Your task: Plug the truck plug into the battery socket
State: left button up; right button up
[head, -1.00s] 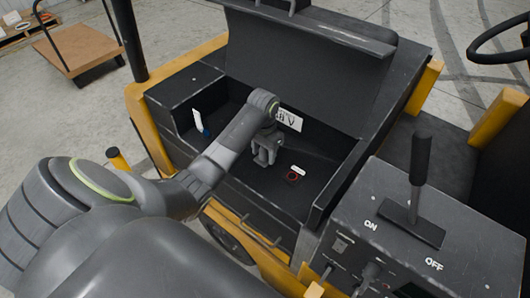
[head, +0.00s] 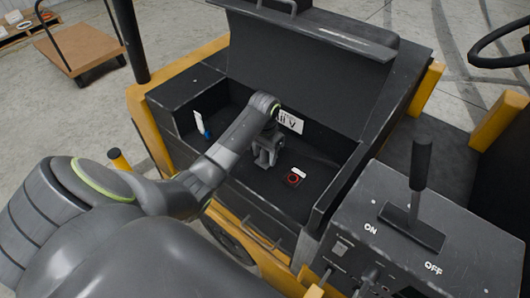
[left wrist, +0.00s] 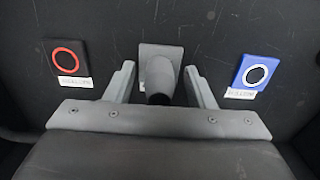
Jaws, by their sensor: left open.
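My left gripper (head: 266,157) is inside the open battery compartment, pointing down, its jaws open. I see gaps beside the cylinder. Whether this is the truck plug or the socket I cannot tell; the gripper hides it in the head view. A red ring on a dark pad (left wrist: 68,57) is left of it in the wrist view, and a blue pad with a white ring (left wrist: 255,74) right; both carry labels. My right gripper is not visible.
The compartment's raised lid (head: 310,60) stands behind my arm, and its dark walls (head: 340,190) close around it. A console with a lever (head: 421,165) and ON/OFF marks is at the right. A yellow post (head: 118,158) stands at the left. A cart (head: 78,46) stands farther back.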

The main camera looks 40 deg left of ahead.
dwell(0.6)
pick_arm(q)
grip_shut()
jog(key=shift+w+r, duration=0.1)
jog(key=shift+r, duration=2.9)
